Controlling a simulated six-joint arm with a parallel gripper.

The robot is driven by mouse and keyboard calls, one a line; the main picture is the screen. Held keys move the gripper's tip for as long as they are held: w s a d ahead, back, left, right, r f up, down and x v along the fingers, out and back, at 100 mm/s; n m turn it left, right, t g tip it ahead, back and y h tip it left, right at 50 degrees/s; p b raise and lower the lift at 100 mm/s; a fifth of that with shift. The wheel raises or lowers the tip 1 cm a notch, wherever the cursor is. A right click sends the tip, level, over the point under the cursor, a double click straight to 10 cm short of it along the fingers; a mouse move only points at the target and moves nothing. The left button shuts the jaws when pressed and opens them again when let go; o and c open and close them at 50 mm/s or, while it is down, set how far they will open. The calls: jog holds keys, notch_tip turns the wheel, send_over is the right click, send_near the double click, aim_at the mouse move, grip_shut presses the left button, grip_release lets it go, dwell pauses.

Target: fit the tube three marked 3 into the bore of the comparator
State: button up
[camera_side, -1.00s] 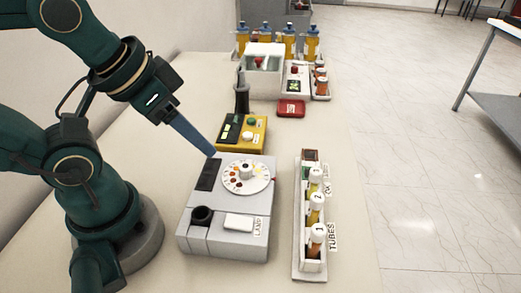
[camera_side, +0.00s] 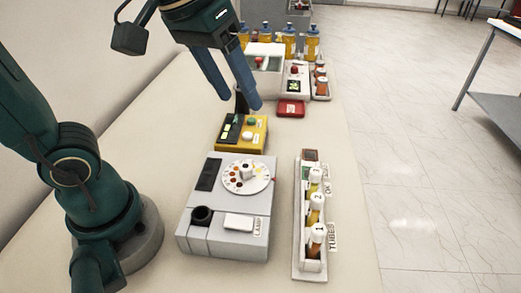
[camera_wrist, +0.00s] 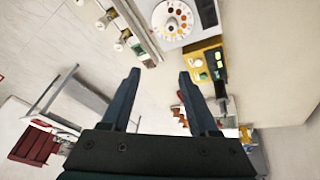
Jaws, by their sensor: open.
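Tube three (camera_side: 315,175), white-capped with an amber body, stands behind tubes 2 (camera_side: 317,198) and 1 (camera_side: 318,231) in the white rack (camera_side: 309,273). Its cap also shows in the wrist view (camera_wrist: 123,41), upper left. The grey comparator (camera_side: 228,208) stands left of the rack, with a colour dial on top. My gripper (camera_side: 240,101) is open and empty, above and behind the comparator near the yellow box. In the wrist view its fingers (camera_wrist: 159,74) are wide apart with nothing between them.
A yellow box (camera_side: 243,133) with buttons and a dark upright post stands behind the comparator. A red case (camera_side: 291,108), a white device (camera_side: 297,80) and several yellow bottles stand farther back. A strip of bare table lies between comparator and rack.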

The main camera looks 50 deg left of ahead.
aim_at(316, 171)
jog(key=w+d+f+g, duration=0.2)
jog(key=w+d+f, duration=0.2)
jog(key=w+d+f+g, duration=0.2)
jog(key=w+d+f, duration=0.3)
jog(key=shift+w+d+f+m, duration=0.1)
jog(key=shift+d+f+m, duration=0.05)
jog(key=shift+f+m, duration=0.15)
jog(key=shift+d+f, duration=0.15)
jog(key=shift+f, duration=2.55)
grip_shut()
